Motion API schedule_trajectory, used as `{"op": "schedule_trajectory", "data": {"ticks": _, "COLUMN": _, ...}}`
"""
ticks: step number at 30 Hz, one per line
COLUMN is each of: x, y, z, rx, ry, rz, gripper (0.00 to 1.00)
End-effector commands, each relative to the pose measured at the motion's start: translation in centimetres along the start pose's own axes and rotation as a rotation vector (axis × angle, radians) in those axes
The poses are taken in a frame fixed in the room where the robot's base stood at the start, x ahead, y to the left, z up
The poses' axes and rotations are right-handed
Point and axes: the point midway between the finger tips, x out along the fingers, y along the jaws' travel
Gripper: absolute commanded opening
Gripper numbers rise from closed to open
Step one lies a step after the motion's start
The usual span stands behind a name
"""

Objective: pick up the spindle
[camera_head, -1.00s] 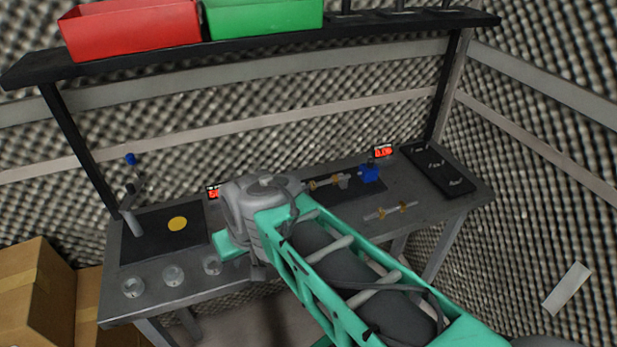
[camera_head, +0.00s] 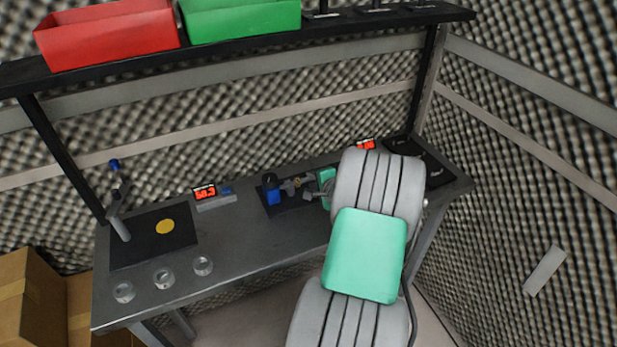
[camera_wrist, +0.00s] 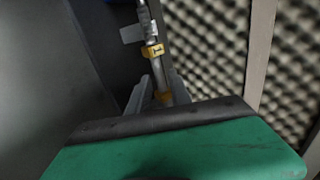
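A metal spindle with gold-coloured bands (camera_wrist: 153,51) runs up the middle of the wrist view. My gripper (camera_wrist: 160,92) shows two grey fingers, apart, one on each side of the spindle's near part. The green gripper body hides the spindle's near end. In the head view, a spindle (camera_head: 297,183) lies over the dark mat beside a blue block (camera_head: 273,190), and my gripper (camera_head: 313,190) is at its right end. My arm hides the area to the right. I cannot tell whether the fingers touch the spindle.
The grey workbench (camera_head: 265,238) has a clear middle. At its left are a black mat with a yellow disc (camera_head: 165,227), a stand (camera_head: 119,225) and several clear round pieces (camera_head: 163,278). A shelf above carries red (camera_head: 110,38) and green (camera_head: 240,18) bins.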

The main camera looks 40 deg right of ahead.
Motion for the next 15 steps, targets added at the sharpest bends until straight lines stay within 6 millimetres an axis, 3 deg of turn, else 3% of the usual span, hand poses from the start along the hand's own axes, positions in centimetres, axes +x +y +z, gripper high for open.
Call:
{"op": "schedule_trajectory", "data": {"ticks": 3, "x": 1.5, "y": 0.0, "z": 0.1, "rx": -0.002, "ry": -0.003, "rz": 0.002, "gripper": 0.25}}
{"op": "schedule_trajectory", "data": {"ticks": 10, "x": 1.8, "y": 0.1, "z": 0.1, "rx": -0.002, "ry": 0.000, "rz": 0.001, "gripper": 0.25}}
{"op": "schedule_trajectory", "data": {"ticks": 15, "x": 1.8, "y": 0.1, "z": 0.1, "rx": -0.002, "ry": -0.001, "rz": 0.001, "gripper": 0.11}}
